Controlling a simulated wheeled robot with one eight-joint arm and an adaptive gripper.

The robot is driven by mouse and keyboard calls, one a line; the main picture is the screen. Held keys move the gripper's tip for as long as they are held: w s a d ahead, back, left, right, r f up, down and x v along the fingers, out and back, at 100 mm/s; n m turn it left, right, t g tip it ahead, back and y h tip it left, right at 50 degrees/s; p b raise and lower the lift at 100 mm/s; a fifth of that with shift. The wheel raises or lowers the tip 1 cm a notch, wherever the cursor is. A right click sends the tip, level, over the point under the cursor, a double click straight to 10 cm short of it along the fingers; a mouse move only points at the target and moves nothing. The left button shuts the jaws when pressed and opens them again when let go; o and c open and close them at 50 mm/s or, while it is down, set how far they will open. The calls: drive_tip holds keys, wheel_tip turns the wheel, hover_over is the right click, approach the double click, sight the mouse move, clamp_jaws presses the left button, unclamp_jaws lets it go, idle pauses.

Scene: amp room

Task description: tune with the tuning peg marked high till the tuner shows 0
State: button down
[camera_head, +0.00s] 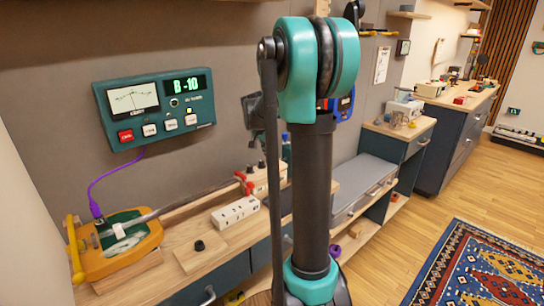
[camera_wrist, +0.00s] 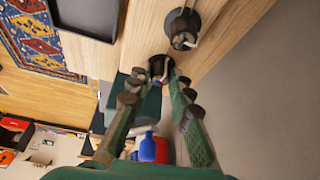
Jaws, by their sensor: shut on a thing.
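The tuner (camera_head: 155,105) hangs on the wall in the head view, and its green display (camera_head: 186,85) reads B -10. A purple cable joins it to an orange-bodied stringed instrument (camera_head: 130,250) on the bench. The neck (camera_head: 165,208) runs right to a pale end block (camera_head: 262,178) with red parts, partly hidden by my arm. In the wrist view my gripper (camera_wrist: 160,76) has its green fingers closed around a dark round tuning peg (camera_wrist: 160,66). A second dark peg (camera_wrist: 183,27) with a metal post is just beyond it. I cannot read any peg marking.
A grey-topped cabinet (camera_head: 362,178) stands to the right. A patterned rug (camera_head: 480,268) lies on the open floor. A dark tray (camera_wrist: 85,15) shows in the wrist view.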

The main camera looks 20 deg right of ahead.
drive_tip(key=shift+m+g, duration=0.3)
drive_tip(key=shift+m, duration=0.7)
drive_tip(key=c, duration=1.4)
unclamp_jaws()
drive_tip(key=shift+o, duration=0.2)
drive_tip(key=shift+a, duration=0.1)
drive_tip(key=v, duration=1.2)
drive_tip(key=shift+w+a, duration=0.1)
drive_tip(key=shift+w, duration=0.05)
